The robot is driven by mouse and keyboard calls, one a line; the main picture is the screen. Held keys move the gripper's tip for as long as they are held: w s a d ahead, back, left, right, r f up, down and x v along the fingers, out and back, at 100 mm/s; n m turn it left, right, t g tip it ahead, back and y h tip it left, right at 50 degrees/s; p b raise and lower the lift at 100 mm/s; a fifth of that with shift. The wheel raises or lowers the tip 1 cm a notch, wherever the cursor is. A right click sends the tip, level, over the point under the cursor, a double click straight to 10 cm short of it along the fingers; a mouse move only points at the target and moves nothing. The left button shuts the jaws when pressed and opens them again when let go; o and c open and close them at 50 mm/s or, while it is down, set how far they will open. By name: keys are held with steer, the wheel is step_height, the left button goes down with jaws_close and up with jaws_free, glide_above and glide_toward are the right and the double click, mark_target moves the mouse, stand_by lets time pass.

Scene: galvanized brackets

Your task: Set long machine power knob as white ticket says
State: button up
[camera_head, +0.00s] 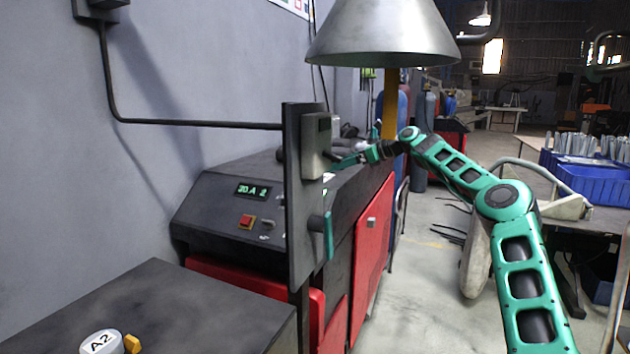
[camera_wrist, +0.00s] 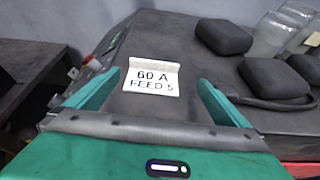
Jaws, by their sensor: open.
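The long machine (camera_head: 225,215) is dark on top with red lower panels, and its lit display (camera_head: 252,190) appears to read 30.A 2. Below the display are a red switch (camera_head: 247,221) and a small grey control (camera_head: 267,225). I cannot make out the power knob; a dark upright plate (camera_head: 296,230) hides part of the panel. The white ticket (camera_wrist: 152,90) lies on the machine's dark top and reads 60 A, FEED 5. My gripper (camera_head: 340,163) is over the machine top behind the plate. In the wrist view its open fingers (camera_wrist: 152,84) frame the ticket, with nothing held.
The plate carries a grey box (camera_head: 316,146) and stands between the camera and the machine. A metal lamp shade (camera_head: 382,35) hangs above. Dark rounded blocks (camera_wrist: 272,78) and a cable lie right of the ticket.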

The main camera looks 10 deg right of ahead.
steer(key=x, duration=0.9)
steer(key=shift+s+a, duration=0.15)
steer(key=shift+a, duration=0.35)
steer(key=c, duration=0.9)
